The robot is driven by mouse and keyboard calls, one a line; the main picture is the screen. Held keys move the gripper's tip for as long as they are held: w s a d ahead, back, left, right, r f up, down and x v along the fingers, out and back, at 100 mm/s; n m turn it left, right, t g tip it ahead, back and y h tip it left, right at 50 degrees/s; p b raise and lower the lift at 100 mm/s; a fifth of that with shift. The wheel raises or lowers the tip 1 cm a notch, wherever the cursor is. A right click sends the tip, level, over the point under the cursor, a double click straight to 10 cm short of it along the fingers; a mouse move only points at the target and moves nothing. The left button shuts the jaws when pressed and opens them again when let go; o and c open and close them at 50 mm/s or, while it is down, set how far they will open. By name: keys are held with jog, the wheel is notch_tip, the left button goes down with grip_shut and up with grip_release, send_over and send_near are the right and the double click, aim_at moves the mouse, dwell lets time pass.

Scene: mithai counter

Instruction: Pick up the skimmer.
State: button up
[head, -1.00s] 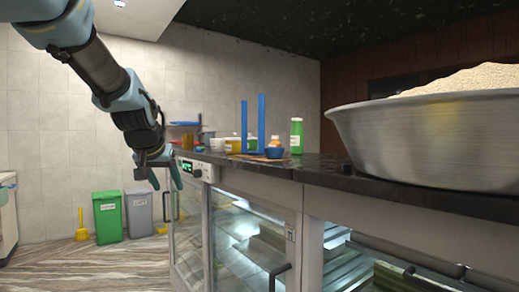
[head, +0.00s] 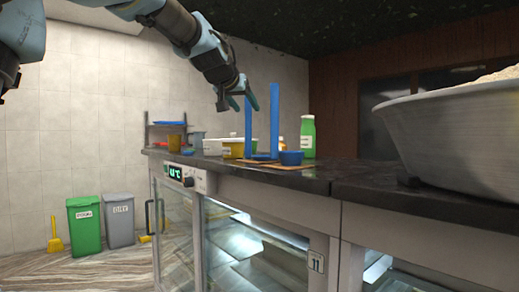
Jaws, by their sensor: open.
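I cannot make out a skimmer for certain in the head view. Several small items stand close together on the dark counter (head: 310,180), and it may be among them or hidden. The fingers appear near the upper part of two tall blue uprights (head: 274,120). I cannot tell whether they are in front of or behind them.
A blue bowl (head: 291,158), green bottle (head: 308,138) and yellow cup (head: 232,151) stand by the uprights. A large metal bowl (head: 450,140) fills the right side. Green (head: 85,226) and grey bins (head: 118,220) stand left of the glass-fronted counter, with open floor before them.

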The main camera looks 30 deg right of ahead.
jog(key=p+x, duration=0.2)
jog(key=x, duration=0.4)
jog(key=shift+d, duration=0.2)
grip_shut()
dwell(0.4)
dwell(0.9)
